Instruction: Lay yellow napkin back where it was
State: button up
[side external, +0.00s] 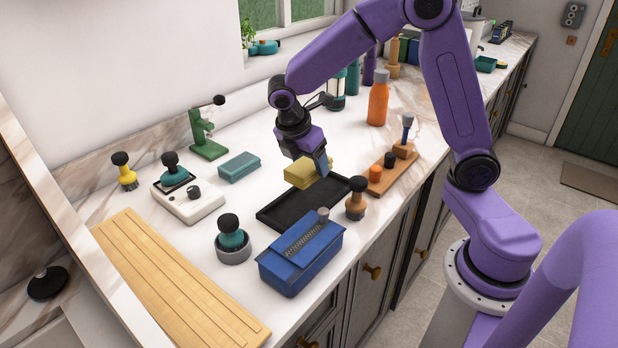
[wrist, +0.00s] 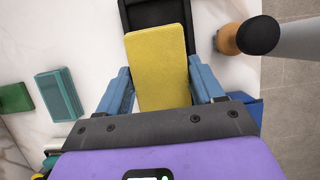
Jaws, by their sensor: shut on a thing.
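The yellow napkin (side external: 300,174) is a folded, block-like rectangle. My gripper (side external: 322,166) is shut on it, and in the side view it is held at the far edge of the black tray (side external: 275,217). In the wrist view the napkin (wrist: 158,65) lies between the two blue fingers of my gripper (wrist: 163,88), its far end over the black tray (wrist: 142,14). Part of the tray is hidden behind the napkin. I cannot tell whether the napkin touches the tray or counter.
A wooden-handled brush (side external: 356,200) stands close to the tray's right. A blue box (side external: 300,262) is in front, and a wooden rack (side external: 388,174) is behind right. A teal box (side external: 239,166) lies left, with clear white counter between it and the napkin.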

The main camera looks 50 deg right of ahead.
aim_at(310, 162)
jog(key=shift+s+d+r, duration=0.1)
jog(key=shift+r, duration=1.75)
jog(key=shift+s+r, duration=0.75)
jog(key=shift+s, duration=0.35)
jog(key=w+f, duration=0.3)
jog(key=w, duration=0.1)
jog(key=w+f, duration=0.3)
jog(key=w, duration=0.2)
jog(key=w+f, duration=0.3)
jog(key=w, duration=0.1)
jog(key=shift+w+f, duration=0.35)
jog(key=shift+f, duration=0.05)
jog(key=shift+w+f, duration=0.1)
jog(key=shift+f, duration=1.5)
jog(key=o, duration=1.1)
jog(key=shift+f, duration=0.15)
